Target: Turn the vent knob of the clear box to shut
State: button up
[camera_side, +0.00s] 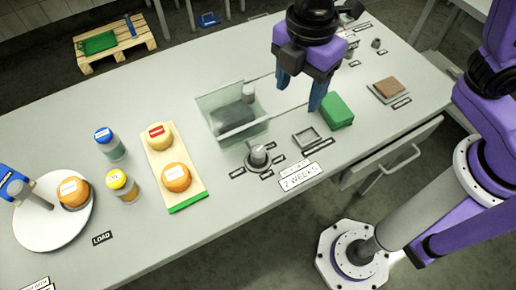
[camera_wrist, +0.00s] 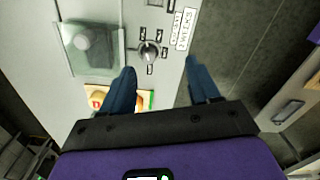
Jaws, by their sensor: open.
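The clear box (camera_side: 263,128) stands mid-table, with a dark slab and a pale round piece inside; the wrist view shows it (camera_wrist: 72,62) at upper left. A grey dial knob (camera_side: 258,156) on a round base, ringed by several small dark labels, sits in front of the box. The knob also shows in the wrist view (camera_wrist: 149,51), just beyond the fingertips. I cannot read its labels or tell its setting. My gripper (camera_side: 299,96) hangs above the table, right of the box, blue fingers apart and empty. It is clear of the knob; its fingers also show in the wrist view (camera_wrist: 160,66).
A green block (camera_side: 337,111) and a small square tray (camera_side: 306,138) lie right of the knob. A "WEEKS" sign (camera_side: 299,176) is near the front edge. A board (camera_side: 191,195) with two cheese wheels lies left, beside two jars. An open drawer (camera_side: 385,160) juts out at right.

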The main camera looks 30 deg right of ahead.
aim_at(258, 150)
jog(key=w+a+f+n, duration=0.2)
jog(key=a+n, duration=0.1)
jog(key=a, duration=0.4)
notch_tip(258, 150, down, 17)
jog(key=shift+r, duration=0.1)
dwell(0.3)
jog(key=c, duration=1)
